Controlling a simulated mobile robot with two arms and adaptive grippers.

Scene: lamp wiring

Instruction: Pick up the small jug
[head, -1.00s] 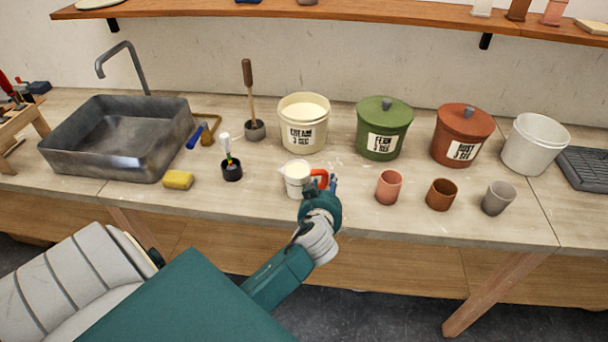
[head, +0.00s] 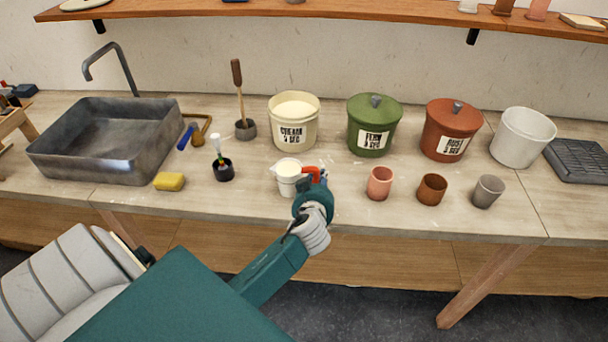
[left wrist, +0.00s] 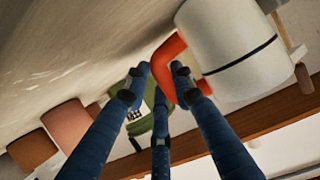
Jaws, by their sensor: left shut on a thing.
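The small jug is white with a dark line around it and a red-orange handle. In the head view the jug (head: 287,178) stands upright near the front of the bench. In the left wrist view the jug (left wrist: 228,45) fills the upper right, with its handle (left wrist: 165,62) between my blue fingers. My left gripper (head: 316,178) is at the jug's right side, shut on the handle. It also shows in the left wrist view (left wrist: 160,80). I cannot tell whether the jug's base touches the bench. My right gripper is not in view.
Small pink (head: 379,183), brown (head: 432,189) and grey (head: 488,191) cups stand to the right. Behind are a cream bucket (head: 293,133), a green lidded bucket (head: 373,130) and a rust one (head: 449,130). A brush holder (head: 223,171) and sponge (head: 169,181) are left.

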